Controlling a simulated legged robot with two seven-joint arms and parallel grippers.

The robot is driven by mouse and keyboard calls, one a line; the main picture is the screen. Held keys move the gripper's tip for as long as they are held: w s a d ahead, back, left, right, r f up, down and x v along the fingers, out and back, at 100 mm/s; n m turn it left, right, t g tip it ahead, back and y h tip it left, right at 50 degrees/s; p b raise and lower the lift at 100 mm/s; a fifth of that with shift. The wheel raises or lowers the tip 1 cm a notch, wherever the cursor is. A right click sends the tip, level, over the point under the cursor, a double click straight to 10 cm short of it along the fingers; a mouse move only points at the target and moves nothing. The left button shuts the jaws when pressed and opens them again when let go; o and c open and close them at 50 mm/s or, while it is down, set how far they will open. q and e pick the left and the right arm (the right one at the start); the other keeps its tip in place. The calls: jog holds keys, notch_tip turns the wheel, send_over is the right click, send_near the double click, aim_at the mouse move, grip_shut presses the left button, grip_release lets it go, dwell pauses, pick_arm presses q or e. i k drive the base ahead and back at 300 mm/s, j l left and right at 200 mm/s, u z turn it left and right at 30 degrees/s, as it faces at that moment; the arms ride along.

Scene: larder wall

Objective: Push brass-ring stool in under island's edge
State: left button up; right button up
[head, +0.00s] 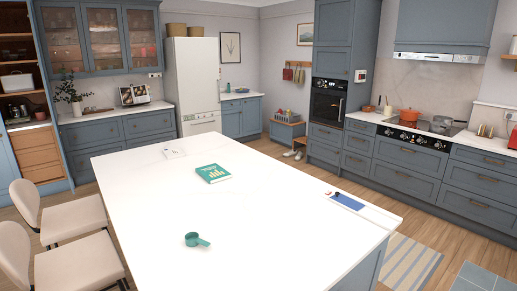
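The island (270,215) has a white top and fills the middle of the head view. Two beige stools with backrests and dark legs stand along its left side: a farther stool (75,219) and a nearer stool (82,266), cut off at the lower left. Both seats lie lower than the island top, and their right ends are close to its left edge. I cannot tell how far either seat reaches under the edge. No brass ring shows on either stool; their lower parts are mostly hidden or out of frame. Neither of my grippers is in view.
On the island lie a green book (213,173), a green cup with a handle (196,240) and a blue-and-white item (346,201). Wooden floor (30,222) shows beyond the stools. Blue cabinets (123,128) line the back wall. A striped rug (408,262) lies at right.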

aim_at(69, 220)
jog(key=u, duration=1.4)
jog(key=k, duration=0.55)
jog(key=j+u, duration=0.2)
jog(key=u, duration=0.25)
jog(key=i+j+u, duration=0.1)
jog(key=u, duration=0.4)
jog(key=i+j+u, duration=0.1)
jog(key=u, duration=0.35)
jog(key=i+z, duration=0.15)
jog(key=i, duration=0.3)
jog(key=i+j+z, duration=0.1)
jog(key=i, duration=0.35)
jog(key=i+j+z, duration=0.15)
jog(key=i, duration=0.3)
jog(key=i+j+z, duration=0.1)
jog(key=i, duration=0.3)
jog(key=i+j+z, duration=0.15)
jog(key=i, duration=0.3)
jog(key=i+z, duration=0.1)
jog(key=i, duration=0.55)
jog(key=i+z, duration=0.15)
jog(key=i, duration=0.5)
jog(key=i+j+z, duration=0.1)
jog(key=i, duration=0.55)
jog(key=i+j+z, duration=0.15)
jog(key=i, duration=0.5)
jog(key=i+l+z, duration=0.1)
jog(key=i, duration=1.2)
jog(key=i+l+z, duration=0.1)
jog(key=i, duration=1.2)
